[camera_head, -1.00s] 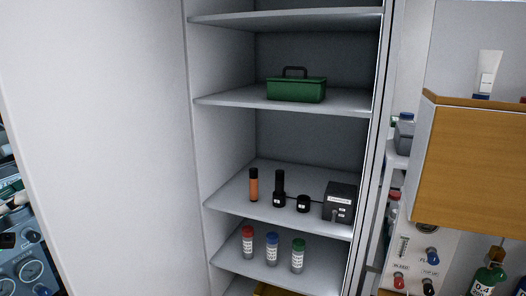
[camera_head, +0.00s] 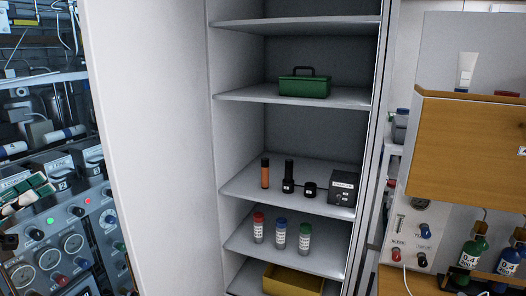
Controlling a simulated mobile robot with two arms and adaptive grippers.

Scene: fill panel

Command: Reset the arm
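A small dark part of my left gripper (camera_head: 8,242) shows at the left edge of the head view, in front of the control panel (camera_head: 62,228). Most of it is cut off by the frame, so I cannot see whether its fingers are open or shut, or whether it holds anything. My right gripper is not in view.
A tall white cabinet stands open, its door (camera_head: 150,150) at left. Its shelves hold a green toolbox (camera_head: 304,86), an orange-black cylinder (camera_head: 265,173), a black flashlight (camera_head: 288,175), a black box (camera_head: 343,188), capped bottles (camera_head: 281,234) and a yellow bin (camera_head: 292,280). A wooden cabinet (camera_head: 465,150) hangs right.

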